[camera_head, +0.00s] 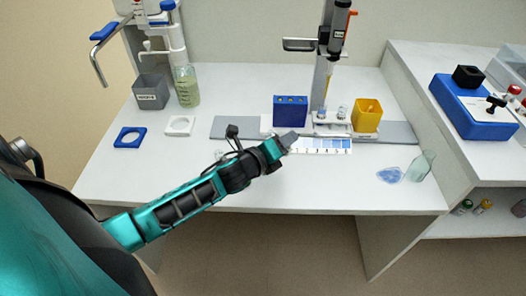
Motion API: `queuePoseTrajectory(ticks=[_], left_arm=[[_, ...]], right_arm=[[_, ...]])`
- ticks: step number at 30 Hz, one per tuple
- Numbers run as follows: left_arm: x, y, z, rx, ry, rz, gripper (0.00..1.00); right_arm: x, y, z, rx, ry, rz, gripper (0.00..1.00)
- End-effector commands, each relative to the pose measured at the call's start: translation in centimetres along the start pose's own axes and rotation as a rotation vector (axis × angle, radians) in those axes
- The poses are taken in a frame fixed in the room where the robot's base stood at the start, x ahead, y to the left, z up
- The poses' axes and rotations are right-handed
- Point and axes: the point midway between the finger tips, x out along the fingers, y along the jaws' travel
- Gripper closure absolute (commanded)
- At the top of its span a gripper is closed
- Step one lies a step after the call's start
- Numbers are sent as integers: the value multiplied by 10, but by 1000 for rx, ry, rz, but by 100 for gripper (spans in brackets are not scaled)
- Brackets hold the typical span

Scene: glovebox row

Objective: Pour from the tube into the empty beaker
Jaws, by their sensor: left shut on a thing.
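My left gripper (287,139) reaches in from the left over the middle of the table, in front of the blue block. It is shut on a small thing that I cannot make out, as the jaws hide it. No tube can be told for sure. A clear glass vessel (422,166) stands at the right of the table, looks tilted and shows no visible contents. A glass vessel with greenish contents (186,87) stands at the back left. A blue block with holes (290,111) stands behind the gripper. My right gripper is not in view.
A white rack (331,122) with small vials stands under a pipette on a stand (322,75), beside a yellow box (367,116). A bluish patch (390,175) lies by the clear glass. A grey box (150,92) and blue square frame (130,137) are at left.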

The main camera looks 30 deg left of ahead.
Motion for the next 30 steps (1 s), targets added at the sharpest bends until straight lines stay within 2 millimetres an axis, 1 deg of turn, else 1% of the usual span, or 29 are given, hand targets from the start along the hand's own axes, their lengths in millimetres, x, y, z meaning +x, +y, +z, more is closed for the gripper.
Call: queuePoseTrajectory(ticks=[30], left_arm=[[0, 0, -1, -57, -1, -24, 96]], right_arm=[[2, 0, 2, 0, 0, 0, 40]])
